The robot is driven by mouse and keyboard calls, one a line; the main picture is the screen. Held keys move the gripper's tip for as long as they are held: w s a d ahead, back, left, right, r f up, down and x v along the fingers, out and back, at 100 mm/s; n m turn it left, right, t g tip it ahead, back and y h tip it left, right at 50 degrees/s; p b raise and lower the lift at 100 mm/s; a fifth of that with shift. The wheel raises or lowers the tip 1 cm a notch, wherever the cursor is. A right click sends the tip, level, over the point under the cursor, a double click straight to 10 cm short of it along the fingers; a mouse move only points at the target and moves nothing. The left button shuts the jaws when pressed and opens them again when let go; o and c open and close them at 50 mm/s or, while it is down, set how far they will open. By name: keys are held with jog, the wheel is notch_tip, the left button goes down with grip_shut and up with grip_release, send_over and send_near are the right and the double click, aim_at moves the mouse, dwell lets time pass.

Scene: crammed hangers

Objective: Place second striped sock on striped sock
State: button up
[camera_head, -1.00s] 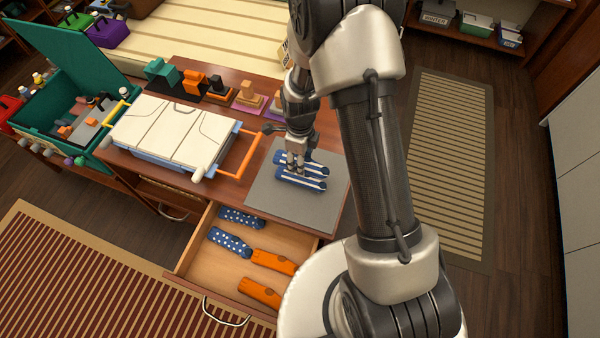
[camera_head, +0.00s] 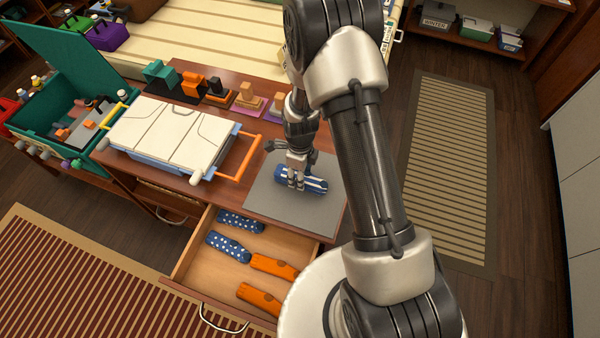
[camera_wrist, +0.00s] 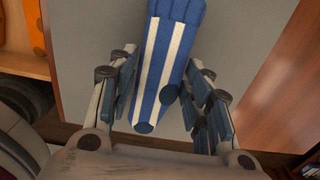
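A blue sock with white stripes (camera_head: 314,184) lies on the grey mat (camera_head: 330,212) at the table's right end. In the wrist view this striped sock (camera_wrist: 165,65) lies lengthwise between my fingers. In the head view the two striped socks show as one pile, so one appears to lie on the other; the lower one is mostly hidden and I cannot separate their edges. My gripper (camera_head: 297,182) is low over the pile. In the wrist view my gripper (camera_wrist: 164,95) has its fingers apart, one set on each side of the sock, with narrow grey gaps showing.
An open drawer (camera_head: 215,285) below holds two dotted blue socks (camera_head: 230,246) and two orange socks (camera_head: 272,266). A white-lidded case (camera_head: 170,132) with an orange handle (camera_head: 240,165) stands left of the mat. Small block figures (camera_head: 215,88) line the table's back.

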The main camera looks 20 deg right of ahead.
jog(key=o, duration=0.4)
jog(key=shift+r, duration=0.15)
jog(key=s+r+n+t+p, duration=0.15)
jog(key=r+n, duration=0.25)
jog(key=r, duration=0.6)
jog(key=s+r+n+p, duration=0.1)
jog(key=s+r+n, duration=0.15)
jog(key=r, duration=0.85)
jog(key=s+r+n+t+p, duration=0.15)
jog(key=r+n, duration=0.25)
jog(key=r, duration=0.6)
jog(key=s+r+n, duration=0.3)
jog(key=s+n, duration=0.2)
jog(key=s+r+n+t, duration=0.1)
jog(key=s+r+n, duration=0.3)
jog(key=s, duration=0.1)
jog(key=s+r+n, duration=0.3)
jog(key=s+n, duration=0.2)
jog(key=s, duration=0.1)
jog(key=shift+r+n+t, duration=0.3)
jog(key=shift+n, duration=0.05)
